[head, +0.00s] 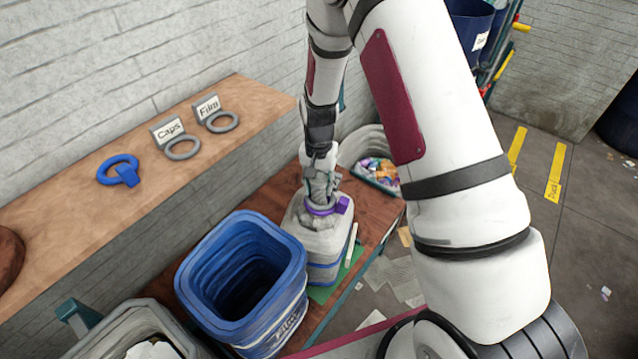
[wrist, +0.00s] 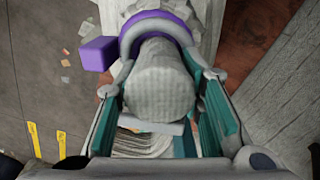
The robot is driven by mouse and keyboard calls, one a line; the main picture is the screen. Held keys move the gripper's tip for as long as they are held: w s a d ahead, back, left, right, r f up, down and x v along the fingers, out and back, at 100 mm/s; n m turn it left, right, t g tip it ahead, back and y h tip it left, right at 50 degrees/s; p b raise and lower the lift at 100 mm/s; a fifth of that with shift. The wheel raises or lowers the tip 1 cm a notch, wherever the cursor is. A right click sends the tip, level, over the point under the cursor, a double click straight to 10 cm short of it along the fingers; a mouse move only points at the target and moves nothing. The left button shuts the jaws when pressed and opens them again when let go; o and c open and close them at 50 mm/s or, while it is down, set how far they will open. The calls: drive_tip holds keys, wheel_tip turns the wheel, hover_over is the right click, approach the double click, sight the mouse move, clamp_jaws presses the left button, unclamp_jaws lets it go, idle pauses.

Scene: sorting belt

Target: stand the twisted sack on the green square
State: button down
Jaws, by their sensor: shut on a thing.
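The twisted sack (head: 315,245) is pale grey with blue bands and stands upright on the wooden bench. A purple ring (head: 322,207) with a block on its side is around its neck; the ring also shows in the wrist view (wrist: 152,24). My gripper (head: 320,182) is shut on the twisted neck (wrist: 160,85) above the ring, with a teal-padded finger on each side. The green square (head: 322,293) shows at the sack's front and right edges, under it. Whether the base rests fully on the square is hidden.
A blue bin (head: 187,270) stands close on the left, with a grey bin (head: 85,350) before it. A tray of colourful scraps (head: 378,170) is behind. The upper shelf holds a blue ring (head: 112,163) and grey rings labelled Caps (head: 182,148) and Film (head: 223,122).

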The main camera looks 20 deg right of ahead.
drive_tip(key=c, duration=1.1)
unclamp_jaws()
wheel_tip(320, 180, up, 12)
drive_tip(key=shift+r+b, duration=0.1)
drive_tip(key=shift+b, duration=0.3)
drive_tip(key=s+r+n+t, duration=0.1)
drive_tip(key=s+r+n, duration=0.1)
drive_tip(key=s+r, duration=0.5)
drive_tip(key=s+r+n+t, duration=0.15)
drive_tip(key=s+r, duration=0.25)
drive_tip(key=r, duration=0.7)
drive_tip(key=s+r+n+t, duration=0.1)
drive_tip(key=s, duration=0.4)
drive_tip(key=s+r+n, duration=0.1)
drive_tip(key=s+r, duration=0.1)
drive_tip(key=s, duration=0.3)
drive_tip(key=s+r+n+t, duration=0.1)
drive_tip(key=s+r, duration=0.1)
drive_tip(key=s, duration=0.3)
drive_tip(key=shift+s+d+r+t, duration=0.15)
drive_tip(key=shift+d+r+t, duration=0.05)
drive_tip(key=shift+d+t, duration=0.15)
